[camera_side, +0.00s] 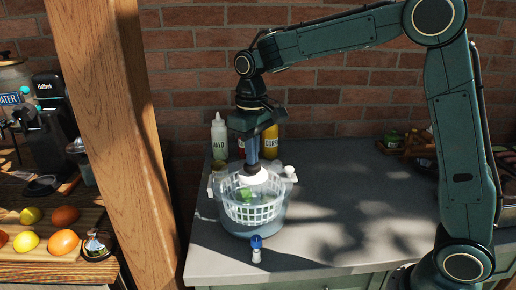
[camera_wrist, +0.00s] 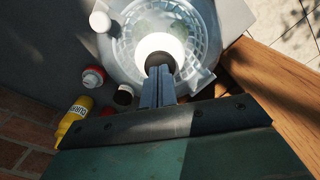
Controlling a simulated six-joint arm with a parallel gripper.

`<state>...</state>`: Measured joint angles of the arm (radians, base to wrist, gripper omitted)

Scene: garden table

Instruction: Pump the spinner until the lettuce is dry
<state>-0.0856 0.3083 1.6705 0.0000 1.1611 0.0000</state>
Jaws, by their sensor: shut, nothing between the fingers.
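The salad spinner (camera_side: 255,220) stands on the grey counter, a clear bowl with a white slotted basket (camera_side: 252,212) inside. Green lettuce (camera_side: 246,195) shows through its side, and pale green shows through the clear top in the wrist view (camera_wrist: 160,24). A round white pump knob (camera_wrist: 160,46) sits at the middle of the top. My gripper (camera_side: 253,165) points straight down over the spinner, shut and empty, with its fingertips (camera_wrist: 158,72) at the knob. They look to be touching it, but the exact contact is hard to tell.
Behind the spinner stand a white mayo bottle (camera_side: 219,137), a yellow bottle (camera_side: 270,142) and a red one (camera_side: 241,147). A small blue-topped shaker (camera_side: 256,248) stands close in front. A wooden post (camera_side: 115,120) rises at left.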

